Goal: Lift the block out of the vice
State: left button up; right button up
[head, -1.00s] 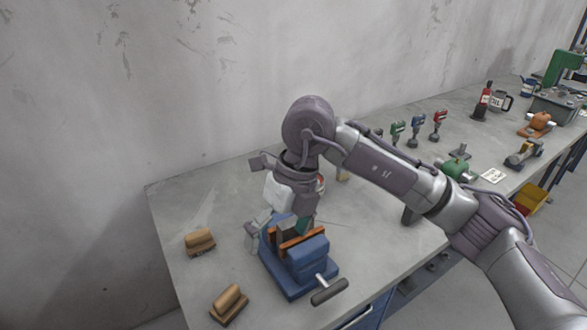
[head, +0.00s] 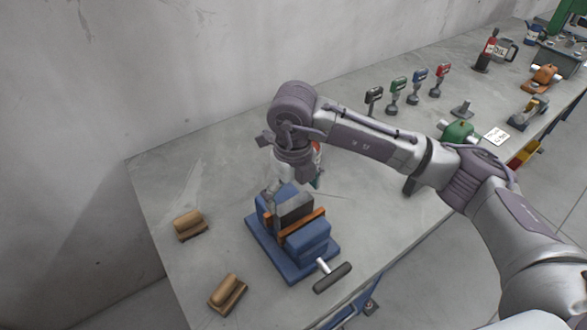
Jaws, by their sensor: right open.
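The blue vice (head: 310,243) stands near the left end of the grey workbench, with orange-brown jaw faces and a handle at its front right. A dark grey block (head: 294,209) sits between the jaws, its top showing above them. My right gripper (head: 294,184) is just behind and above the block, pointing down, open and empty. One grey finger shows at its left and a teal tip at its right; the vice and block partly hide the fingers, so I cannot tell whether they touch the block. My left gripper is not in view.
Two wooden brushes or blocks lie left of the vice, one farther back (head: 190,225) and one in front (head: 228,294). Several small coloured-head tools (head: 398,96) stand at the back right. A green rounded object (head: 459,132) lies beyond my forearm. The bench's back left is clear.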

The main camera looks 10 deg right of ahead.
aim_at(294, 203)
notch_tip(294, 203, down, 4)
jog(key=shift+s+r+p, duration=0.15)
jog(key=shift+r+p, duration=0.05)
jog(key=shift+p, duration=0.25)
jog(key=shift+f, duration=0.6)
jog(key=c, duration=1.2)
jog(key=shift+r, duration=0.2)
jog(key=shift+c, duration=1.3)
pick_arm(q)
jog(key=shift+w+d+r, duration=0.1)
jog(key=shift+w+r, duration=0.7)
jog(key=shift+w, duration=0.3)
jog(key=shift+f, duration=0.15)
pick_arm(e)
jog(key=shift+f, duration=0.1)
jog(key=shift+s+d, duration=0.1)
jog(key=shift+s, duration=0.05)
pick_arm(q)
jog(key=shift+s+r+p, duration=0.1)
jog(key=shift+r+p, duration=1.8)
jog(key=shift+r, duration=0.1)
pick_arm(e)
jog(key=shift+r, duration=4.1)
